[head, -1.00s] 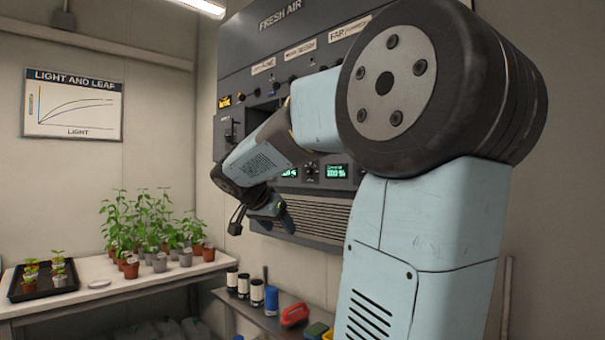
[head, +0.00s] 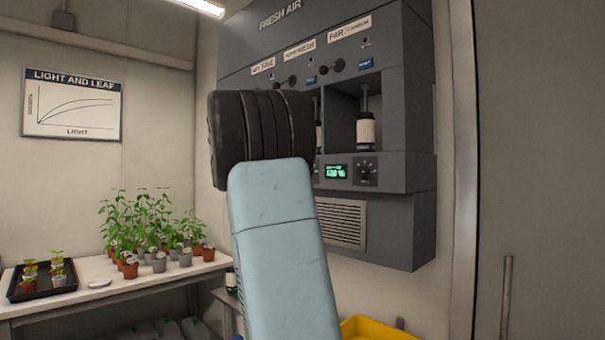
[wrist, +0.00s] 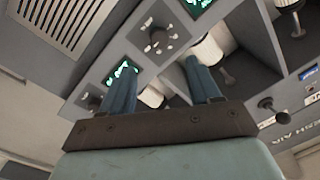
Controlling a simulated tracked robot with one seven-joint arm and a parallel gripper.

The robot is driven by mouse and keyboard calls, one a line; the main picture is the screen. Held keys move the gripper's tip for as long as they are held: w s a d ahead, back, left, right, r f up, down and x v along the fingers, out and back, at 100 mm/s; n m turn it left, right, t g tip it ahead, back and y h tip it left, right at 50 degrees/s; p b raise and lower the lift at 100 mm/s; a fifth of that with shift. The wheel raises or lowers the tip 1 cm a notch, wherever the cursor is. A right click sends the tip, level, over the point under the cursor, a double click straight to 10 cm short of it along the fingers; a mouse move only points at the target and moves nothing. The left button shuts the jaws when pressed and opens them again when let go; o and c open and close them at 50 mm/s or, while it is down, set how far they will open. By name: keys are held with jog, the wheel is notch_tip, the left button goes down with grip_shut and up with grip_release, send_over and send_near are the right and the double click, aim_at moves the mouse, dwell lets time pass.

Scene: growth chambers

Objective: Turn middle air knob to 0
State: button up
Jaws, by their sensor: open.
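The air panel (head: 410,120) stands on the wall in the head view. Its right dial knob (head: 366,170) shows beside a green display. My arm hides the left and middle dials there. In the wrist view the panel is tilted and nearly upside down. A dial knob (wrist: 158,40) ringed by white marks lies beyond my fingertips; it may be the middle one. Another knob (wrist: 92,102) lies lower left, beyond the left finger. My gripper (wrist: 160,72) is open and empty, its fingers apart and pointing toward the panel. I see no contact with a knob. The pointer settings are too small to read.
Recesses in the panel hold white-labelled bottles (head: 366,130). Black round knobs (head: 337,65) stick out above them. A vent grille (head: 341,222) is below. Potted plants stand on a table (head: 130,282) at left. A yellow bin (head: 375,329) is below the panel.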

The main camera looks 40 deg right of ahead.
jog(key=w+d, duration=0.1)
jog(key=d, duration=0.9)
jog(key=shift+w+d, duration=0.25)
jog(key=shift+c, duration=0.3)
jog(key=c, duration=1)
